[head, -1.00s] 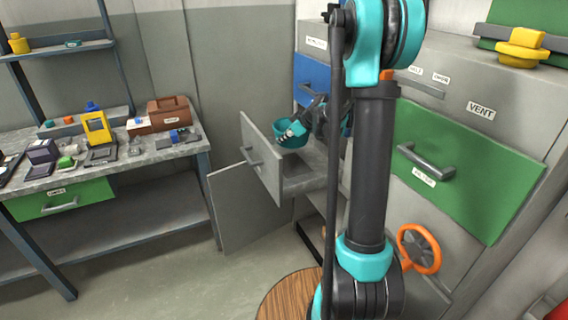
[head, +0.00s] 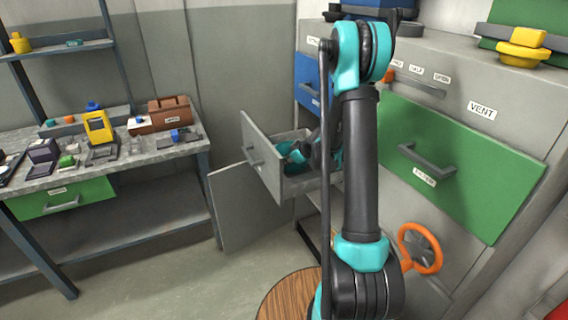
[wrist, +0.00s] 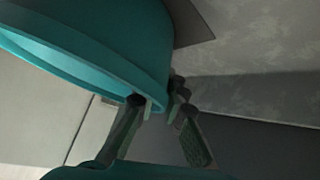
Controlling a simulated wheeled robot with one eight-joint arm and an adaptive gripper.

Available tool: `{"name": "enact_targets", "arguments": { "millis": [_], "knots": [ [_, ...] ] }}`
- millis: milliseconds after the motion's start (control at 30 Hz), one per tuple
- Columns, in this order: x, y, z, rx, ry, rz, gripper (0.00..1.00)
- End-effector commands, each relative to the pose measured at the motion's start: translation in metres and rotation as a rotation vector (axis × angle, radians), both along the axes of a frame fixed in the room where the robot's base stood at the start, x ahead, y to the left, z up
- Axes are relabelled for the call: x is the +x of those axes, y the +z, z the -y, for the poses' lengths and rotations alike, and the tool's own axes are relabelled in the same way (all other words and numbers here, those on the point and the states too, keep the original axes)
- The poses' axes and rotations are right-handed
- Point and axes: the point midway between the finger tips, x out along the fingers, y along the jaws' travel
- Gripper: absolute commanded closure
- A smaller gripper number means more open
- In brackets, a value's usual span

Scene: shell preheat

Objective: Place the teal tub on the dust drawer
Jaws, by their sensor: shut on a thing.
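The teal tub (wrist: 95,50) fills the upper left of the wrist view and looks tilted there. My gripper (wrist: 160,105) is shut on its rim. In the head view my gripper (head: 300,153) is low over the open grey drawer (head: 267,172), with a bit of the tub (head: 284,147) showing behind the drawer front. The tub is inside the drawer's outline, mostly hidden by the drawer front and my arm. I cannot tell whether it touches the drawer floor. No label on this drawer is readable.
A grey door (head: 238,212) hangs open below the drawer. A green drawer front (head: 455,165) and an orange wheel (head: 421,248) are to the right. A workbench (head: 185,150) with several small items stands at the left. The floor between is clear.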

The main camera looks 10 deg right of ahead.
Motion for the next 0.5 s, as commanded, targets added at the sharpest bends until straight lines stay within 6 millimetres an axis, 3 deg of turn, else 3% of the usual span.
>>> {"name": "enact_targets", "arguments": {
  "millis": [133, 167, 333, 500],
  "knots": [
    [0.0000, 0.0001, 0.0000, 0.000, 0.000, 0.000, 1.00],
    [0.0000, -0.0001, 0.0000, 0.000, 0.000, 0.000, 0.89],
    [0.0000, 0.0001, 0.0000, 0.000, 0.000, 0.000, 0.70],
    [0.0001, 0.0002, 0.0000, 0.000, 0.000, 0.000, 0.70]
  ]
}}
